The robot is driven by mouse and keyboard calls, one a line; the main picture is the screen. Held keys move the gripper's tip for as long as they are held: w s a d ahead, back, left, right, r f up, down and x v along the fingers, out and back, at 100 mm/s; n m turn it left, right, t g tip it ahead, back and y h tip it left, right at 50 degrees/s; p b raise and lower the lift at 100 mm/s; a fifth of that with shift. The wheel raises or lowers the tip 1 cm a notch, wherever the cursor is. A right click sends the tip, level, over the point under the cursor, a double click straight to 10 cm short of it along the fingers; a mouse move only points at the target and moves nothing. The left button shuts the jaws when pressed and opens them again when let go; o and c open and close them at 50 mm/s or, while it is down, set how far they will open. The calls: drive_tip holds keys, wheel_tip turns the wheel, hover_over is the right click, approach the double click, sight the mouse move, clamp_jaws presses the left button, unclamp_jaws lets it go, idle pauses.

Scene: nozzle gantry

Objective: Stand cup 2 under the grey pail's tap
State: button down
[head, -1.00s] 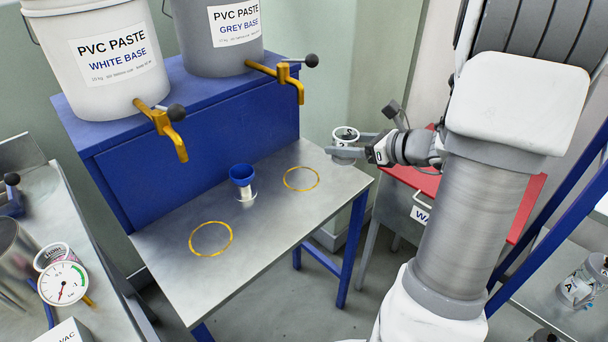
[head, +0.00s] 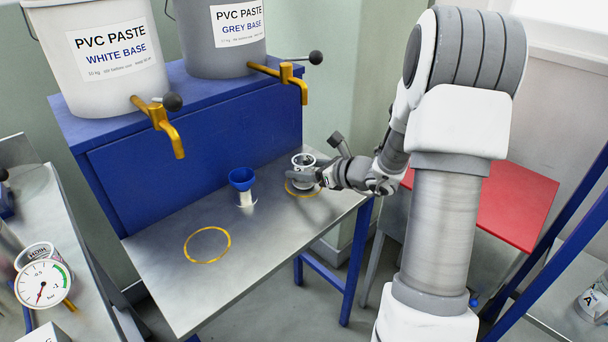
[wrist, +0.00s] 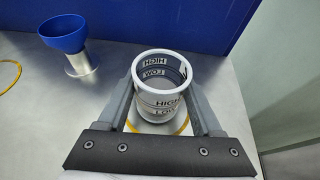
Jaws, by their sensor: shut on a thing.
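A clear cup with a white rim (head: 303,161) is between the fingers of my gripper (head: 304,178). In the wrist view the cup (wrist: 161,88) shows HIGH and LOW marks and looks empty; no number is readable. My gripper (wrist: 163,103) is shut on it. The cup is upright at the right yellow ring (head: 290,191), below the grey pail's tap (head: 290,78); I cannot tell whether it touches the table. The grey pail (head: 226,55) stands on the blue riser. Part of the ring is hidden by the cup and gripper.
The steel table (head: 165,258) also holds a blue funnel (head: 241,178) left of the cup and an empty left ring (head: 208,229). The white pail (head: 92,75) has its own tap (head: 160,119). A red-topped cabinet (head: 515,205) stands at right.

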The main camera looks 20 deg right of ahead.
drive_tip(key=shift+f, duration=0.25)
drive_tip(key=shift+c, duration=0.2)
unclamp_jaws()
drive_tip(key=shift+f, duration=0.15)
drive_tip(key=shift+s+d+r, duration=0.15)
drive_tip(key=shift+s+r, duration=0.05)
drive_tip(key=shift+r, duration=0.15)
drive_tip(key=p+v, duration=0.3)
drive_tip(key=v, duration=0.8)
drive_tip(key=shift+s+d, duration=0.1)
drive_tip(key=shift+s, duration=0.15)
